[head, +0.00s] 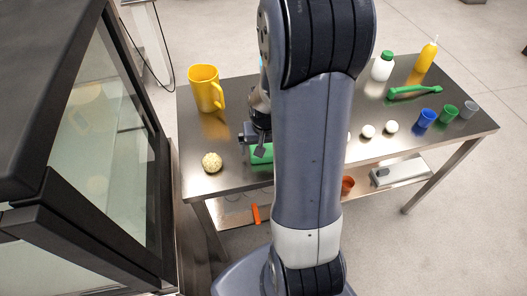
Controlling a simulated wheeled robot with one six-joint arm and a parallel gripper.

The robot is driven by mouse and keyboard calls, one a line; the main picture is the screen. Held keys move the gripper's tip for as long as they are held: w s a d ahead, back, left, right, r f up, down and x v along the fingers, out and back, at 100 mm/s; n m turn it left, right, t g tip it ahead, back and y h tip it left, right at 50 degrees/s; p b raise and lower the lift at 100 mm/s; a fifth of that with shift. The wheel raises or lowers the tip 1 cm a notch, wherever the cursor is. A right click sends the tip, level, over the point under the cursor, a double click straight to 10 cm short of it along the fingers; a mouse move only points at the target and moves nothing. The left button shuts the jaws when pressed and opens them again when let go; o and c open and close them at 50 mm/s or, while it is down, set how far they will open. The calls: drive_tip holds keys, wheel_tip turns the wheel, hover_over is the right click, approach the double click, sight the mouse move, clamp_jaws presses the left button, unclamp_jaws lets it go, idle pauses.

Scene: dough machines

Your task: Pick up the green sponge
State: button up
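The green sponge (261,159) lies on the metal table near its front edge, left of the middle. Only its left part shows, because my arm covers the rest. My gripper (259,151) points down right at the sponge, with a dark finger in front of its upper edge. The arm hides part of the gripper, so I cannot tell whether its fingers are open or touch the sponge.
A round pale dough ball (212,163) sits left of the sponge, and a yellow mug (206,89) stands behind it. Right of my arm are white balls (368,131), small cups (427,118), a green brush-like tool (414,91) and bottles (382,66). A glass-sided machine (100,120) borders the left.

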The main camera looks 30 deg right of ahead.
drive_tip(key=shift+f, duration=0.95)
drive_tip(key=shift+c, duration=0.4)
drive_tip(key=c, duration=0.9)
